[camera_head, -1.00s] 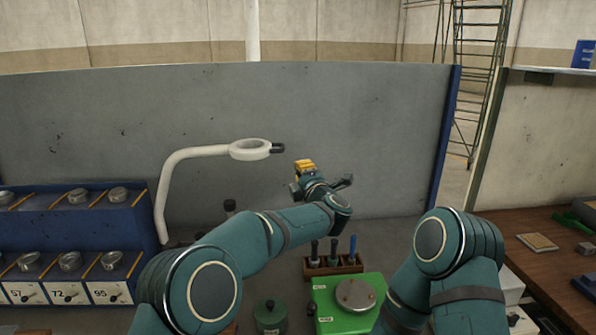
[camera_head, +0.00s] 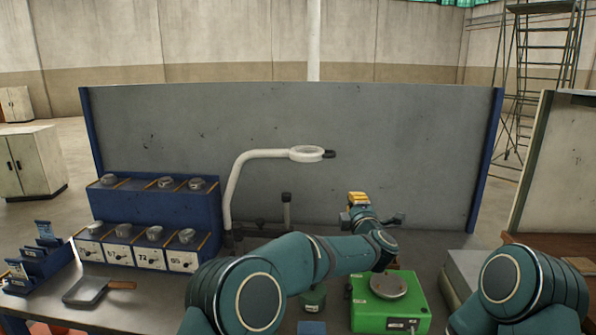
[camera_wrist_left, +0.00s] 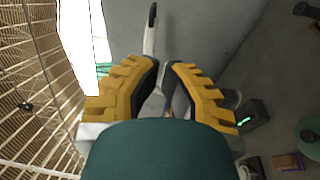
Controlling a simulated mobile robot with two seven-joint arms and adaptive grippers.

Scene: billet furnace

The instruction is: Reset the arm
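My left arm reaches from the bottom of the head view over the bench. Its left gripper (camera_head: 357,198) has yellow fingers and points up in front of the grey panel, right of the magnifier lamp. In the left wrist view the two ridged yellow fingers (camera_wrist_left: 165,66) stand a little apart, with nothing between them. The lamp's pale arm shows beyond the gap. My right arm (camera_head: 520,285) is bent at the lower right of the head view. Its gripper is out of view.
The white magnifier lamp (camera_head: 307,153) stands on the bench left of my left gripper. A green scale (camera_head: 390,318) sits below my left forearm. A blue sample rack (camera_head: 150,213) and a dark pan (camera_head: 87,290) are at left. The grey panel (camera_head: 300,115) closes the back.

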